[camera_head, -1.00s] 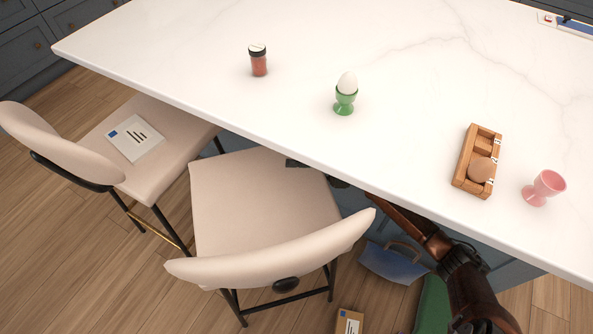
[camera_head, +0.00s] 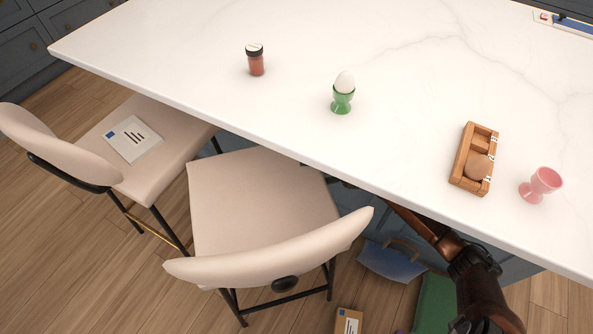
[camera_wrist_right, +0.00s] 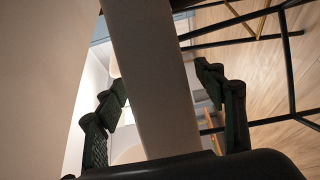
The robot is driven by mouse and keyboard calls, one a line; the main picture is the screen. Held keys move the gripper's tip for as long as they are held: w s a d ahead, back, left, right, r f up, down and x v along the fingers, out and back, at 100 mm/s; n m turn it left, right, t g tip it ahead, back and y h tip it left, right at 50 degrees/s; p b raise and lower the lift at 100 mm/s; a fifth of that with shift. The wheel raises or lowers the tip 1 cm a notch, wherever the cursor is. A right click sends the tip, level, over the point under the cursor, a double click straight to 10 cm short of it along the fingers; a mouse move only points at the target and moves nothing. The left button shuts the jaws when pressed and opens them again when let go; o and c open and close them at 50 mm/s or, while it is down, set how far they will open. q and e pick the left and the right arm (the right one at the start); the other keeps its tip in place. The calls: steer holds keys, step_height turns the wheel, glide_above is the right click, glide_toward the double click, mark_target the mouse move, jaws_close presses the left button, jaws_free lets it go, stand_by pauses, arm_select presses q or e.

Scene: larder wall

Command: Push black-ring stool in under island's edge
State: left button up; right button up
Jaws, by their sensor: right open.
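The black-ring stool (camera_head: 262,198) is the middle one, with a beige seat, a curved backrest and black legs and foot bars. Its seat's far edge is at the island's edge (camera_head: 262,149), and its backrest faces me. My right arm reaches under the island's overhang from the right. My right gripper (camera_head: 332,178) is mostly hidden there, close to the seat's far right corner. In the right wrist view its fingers (camera_wrist_right: 166,108) are apart, with a pale slab, seemingly the seat's edge, between them in the picture. I cannot tell whether they touch it. My left gripper is not in view.
A second stool (camera_head: 165,178) with a brass foot bar stands left, a card (camera_head: 133,138) on its seat. A blue bag (camera_head: 390,262), a green item (camera_head: 434,303) and a box (camera_head: 348,321) are on the floor at right. Small items stand on the island top.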

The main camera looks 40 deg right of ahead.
steer(key=shift+v, duration=1.5)
